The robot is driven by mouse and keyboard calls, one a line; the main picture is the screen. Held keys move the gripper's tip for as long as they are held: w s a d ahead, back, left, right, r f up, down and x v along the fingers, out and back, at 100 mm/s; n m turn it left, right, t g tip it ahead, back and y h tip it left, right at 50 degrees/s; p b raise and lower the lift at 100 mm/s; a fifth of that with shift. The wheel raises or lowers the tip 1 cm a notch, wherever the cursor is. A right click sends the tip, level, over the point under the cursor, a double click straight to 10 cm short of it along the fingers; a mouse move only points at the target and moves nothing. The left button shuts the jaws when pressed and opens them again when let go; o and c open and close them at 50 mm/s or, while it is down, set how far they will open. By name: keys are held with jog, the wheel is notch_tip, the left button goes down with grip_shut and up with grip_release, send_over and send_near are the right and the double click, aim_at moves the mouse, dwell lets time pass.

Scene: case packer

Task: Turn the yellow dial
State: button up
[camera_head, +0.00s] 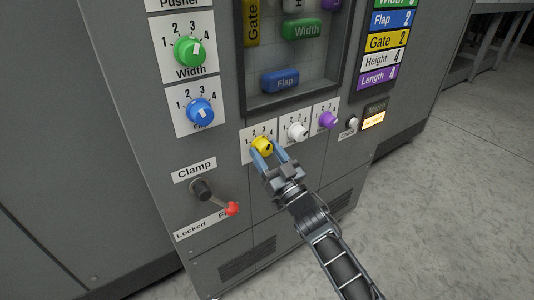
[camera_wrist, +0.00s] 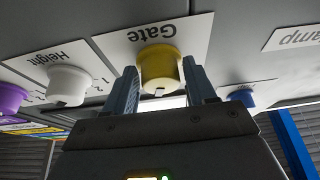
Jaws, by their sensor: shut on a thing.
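The yellow dial (camera_head: 262,147) sits on a white plate numbered around it, low on the grey cabinet front. In the wrist view the yellow dial (camera_wrist: 158,68) is under a label reading "Gate", upside down in that picture. My gripper (camera_head: 265,151) is at the dial, with one finger on each side of it. In the wrist view my gripper (camera_wrist: 160,88) is shut on the dial. The dial's pointer mark is partly hidden by the fingers in the head view, so I cannot tell its exact setting.
To the right are a white dial (camera_head: 297,131), a purple dial (camera_head: 328,120) and a small check knob (camera_head: 352,123). Green (camera_head: 188,51) and blue (camera_head: 200,111) dials are upper left. A red-tipped clamp lever (camera_head: 231,208) is lower left. A coloured list (camera_head: 386,40) shows Gate 2.

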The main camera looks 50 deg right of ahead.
jog(key=shift+n, duration=0.5)
jog(key=n+y+p, duration=0.1)
jog(key=n, duration=0.1)
jog(key=n+y+p, duration=0.1)
jog(key=n+y, duration=0.1)
jog(key=n, duration=0.1)
jog(key=shift+d+r, duration=0.15)
jog(key=shift+c, duration=0.4)
jog(key=shift+r+n+y+p, duration=0.1)
jog(key=shift+n+y+p, duration=1.15)
jog(key=shift+n, duration=1.35)
jog(key=o, duration=0.9)
jog(key=shift+w, duration=0.1)
jog(key=shift+s+d+f, duration=0.1)
jog(key=shift+s+f, duration=0.25)
jog(key=shift+s, duration=0.2)
jog(key=b+v, duration=0.1)
jog(key=v, duration=0.5)
jog(key=shift+s, duration=0.4)
